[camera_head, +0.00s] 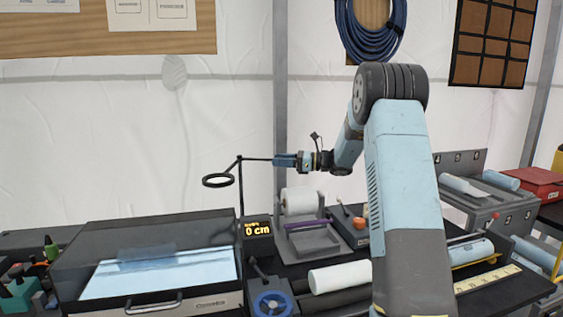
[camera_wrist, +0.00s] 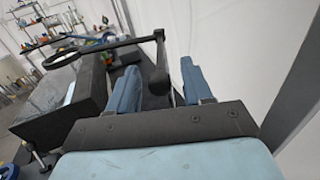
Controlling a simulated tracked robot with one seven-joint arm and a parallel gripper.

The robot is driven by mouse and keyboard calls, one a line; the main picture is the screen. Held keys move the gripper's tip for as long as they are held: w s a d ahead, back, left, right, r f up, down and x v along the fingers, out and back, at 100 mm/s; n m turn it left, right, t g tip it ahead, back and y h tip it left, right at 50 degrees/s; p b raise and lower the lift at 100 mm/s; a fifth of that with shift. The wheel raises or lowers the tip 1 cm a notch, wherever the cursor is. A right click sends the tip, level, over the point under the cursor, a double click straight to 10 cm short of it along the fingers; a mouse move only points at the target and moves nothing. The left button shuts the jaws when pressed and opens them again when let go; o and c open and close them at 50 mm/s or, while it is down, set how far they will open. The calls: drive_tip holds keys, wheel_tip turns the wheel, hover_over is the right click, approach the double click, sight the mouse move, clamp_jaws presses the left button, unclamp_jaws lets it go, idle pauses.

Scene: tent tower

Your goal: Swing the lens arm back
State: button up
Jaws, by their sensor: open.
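The lens arm is a thin black bar (camera_head: 257,159) on a slim dark post (camera_head: 241,200), with a round black-rimmed lens (camera_head: 217,180) hanging to the left. The lens ring (camera_wrist: 62,58) also shows at upper left in the wrist view, joined by a dark bar (camera_wrist: 115,45) to a dark knob-like part (camera_wrist: 160,75). My gripper (camera_head: 276,160) is at the right end of the bar, level with it. In the wrist view its two blue fingers (camera_wrist: 160,68) are apart, with the dark part between them. I cannot tell whether either finger touches it.
Below the lens stand a grey glass-topped box (camera_head: 158,270) and a small display (camera_head: 257,229) reading "0 cm". The white tent wall (camera_head: 120,130) is behind.

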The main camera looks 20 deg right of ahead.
clamp_jaws()
idle(0.5)
